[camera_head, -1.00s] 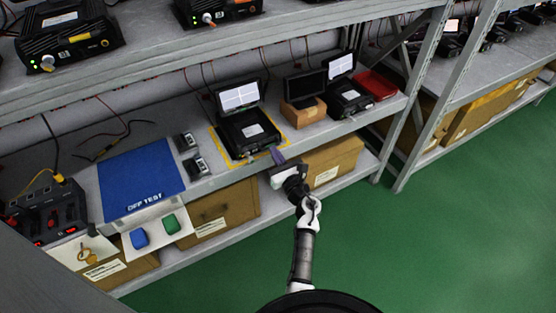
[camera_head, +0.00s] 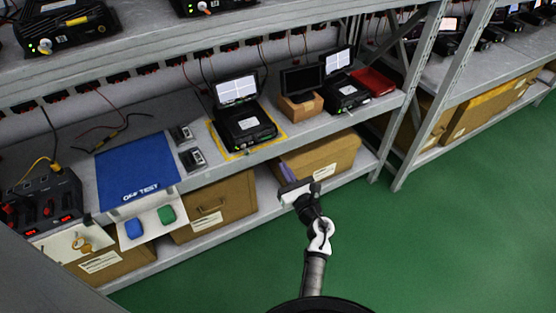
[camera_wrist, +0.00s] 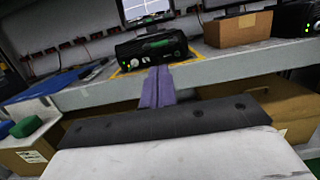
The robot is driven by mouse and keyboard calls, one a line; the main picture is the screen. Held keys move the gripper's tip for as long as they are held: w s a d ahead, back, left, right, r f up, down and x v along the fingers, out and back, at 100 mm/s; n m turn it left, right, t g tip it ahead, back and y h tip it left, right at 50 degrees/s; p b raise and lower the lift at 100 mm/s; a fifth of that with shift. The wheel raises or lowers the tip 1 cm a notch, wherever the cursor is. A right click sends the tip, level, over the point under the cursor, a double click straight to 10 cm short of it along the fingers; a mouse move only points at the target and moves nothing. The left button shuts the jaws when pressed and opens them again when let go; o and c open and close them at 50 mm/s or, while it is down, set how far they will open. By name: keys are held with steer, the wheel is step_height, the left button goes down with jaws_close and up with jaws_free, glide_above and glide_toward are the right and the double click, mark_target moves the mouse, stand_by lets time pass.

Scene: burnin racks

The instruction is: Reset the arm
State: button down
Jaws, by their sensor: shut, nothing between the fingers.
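My arm reaches up from the bottom of the head view. My gripper (camera_head: 288,173) is in front of the middle shelf's front edge, before a cardboard box on the lower shelf. In the wrist view my gripper (camera_wrist: 157,72) shows its two purple fingers side by side, closed together with nothing between them. Beyond the fingertips stands a black device with an open lit screen (camera_head: 237,89), inside a yellow outline on the shelf. It also shows in the wrist view (camera_wrist: 150,48). The gripper is apart from it.
A blue mat (camera_head: 137,170) marked "OFF TEST" lies on the middle shelf (camera_head: 325,133). A red tray (camera_head: 373,82) is at its right end. Cardboard boxes (camera_head: 215,205) fill the lower shelf. Green floor (camera_head: 450,230) is clear at right.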

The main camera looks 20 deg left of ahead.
steer(key=shift+b+v, duration=0.3)
steer(key=shift+v, duration=1.85)
